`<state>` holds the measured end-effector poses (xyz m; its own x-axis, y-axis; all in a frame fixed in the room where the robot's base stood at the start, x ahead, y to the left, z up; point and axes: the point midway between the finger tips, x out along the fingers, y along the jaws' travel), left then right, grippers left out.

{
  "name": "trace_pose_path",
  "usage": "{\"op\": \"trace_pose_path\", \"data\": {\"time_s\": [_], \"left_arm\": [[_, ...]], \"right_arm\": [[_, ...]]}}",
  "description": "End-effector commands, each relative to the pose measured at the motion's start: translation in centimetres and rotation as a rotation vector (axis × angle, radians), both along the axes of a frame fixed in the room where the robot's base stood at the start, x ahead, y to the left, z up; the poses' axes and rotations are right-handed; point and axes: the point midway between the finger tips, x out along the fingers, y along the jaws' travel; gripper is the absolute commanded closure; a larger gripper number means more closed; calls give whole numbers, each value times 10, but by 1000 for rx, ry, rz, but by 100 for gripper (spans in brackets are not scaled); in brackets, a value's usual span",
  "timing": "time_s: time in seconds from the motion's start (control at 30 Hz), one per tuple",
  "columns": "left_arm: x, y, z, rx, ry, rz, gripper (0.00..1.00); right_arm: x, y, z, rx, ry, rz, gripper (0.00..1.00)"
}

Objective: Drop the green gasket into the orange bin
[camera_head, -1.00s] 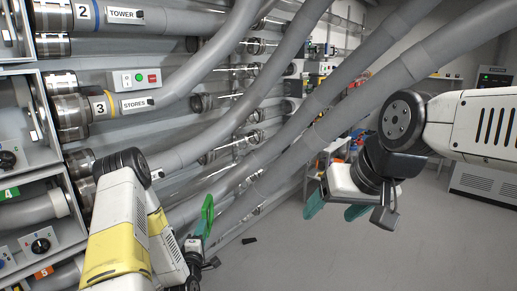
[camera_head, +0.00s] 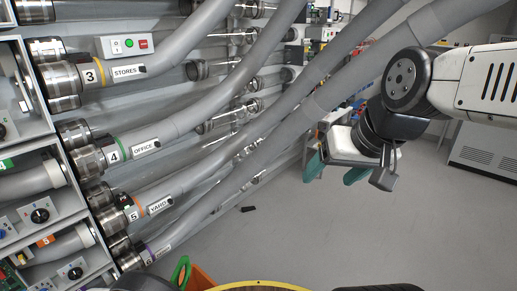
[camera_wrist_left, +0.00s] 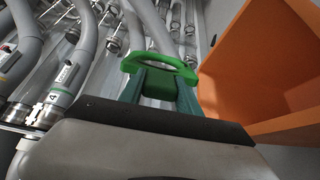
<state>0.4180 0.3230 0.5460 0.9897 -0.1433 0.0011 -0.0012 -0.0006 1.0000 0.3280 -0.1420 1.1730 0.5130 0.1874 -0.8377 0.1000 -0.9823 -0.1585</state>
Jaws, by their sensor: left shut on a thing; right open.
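The green gasket (camera_wrist_left: 160,64) is a ring held upright between the teal fingers of my left gripper (camera_wrist_left: 160,90) in the left wrist view. In the head view the gasket (camera_head: 181,271) shows at the bottom edge; most of the left gripper is out of frame there. The orange bin (camera_wrist_left: 240,70) stands just right of the gasket in the left wrist view, apart from it. In the head view a corner of the bin (camera_head: 201,278) shows right behind the gasket. My right gripper (camera_head: 334,172) is open and empty, hanging above the floor at right.
Grey tubes run up from the left, with labelled couplings such as STORES (camera_head: 125,71), OFFICE (camera_head: 145,147) and YARD (camera_head: 159,205). Control boxes (camera_head: 30,215) stand at far left. A small black object (camera_head: 248,209) lies on the otherwise clear floor.

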Motion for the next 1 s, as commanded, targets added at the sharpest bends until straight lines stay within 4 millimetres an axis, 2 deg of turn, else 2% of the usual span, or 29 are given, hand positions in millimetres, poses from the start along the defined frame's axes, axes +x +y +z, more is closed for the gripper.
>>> {"op": "trace_pose_path", "data": {"time_s": [0.43,0.6,0.87,0.9,1.0], "left_arm": [[0,0,-47,1,0,1,100],[0,0,-54,0,0,1,100],[0,0,-55,0,0,0,100],[0,0,-55,0,0,0,54],[0,0,-55,0,0,0,35]], "right_arm": [[0,0,0,0,0,0,29],[0,0,0,0,0,0,29],[0,0,0,0,0,0,29],[0,0,0,0,0,0,29],[0,0,0,0,0,0,29]]}}
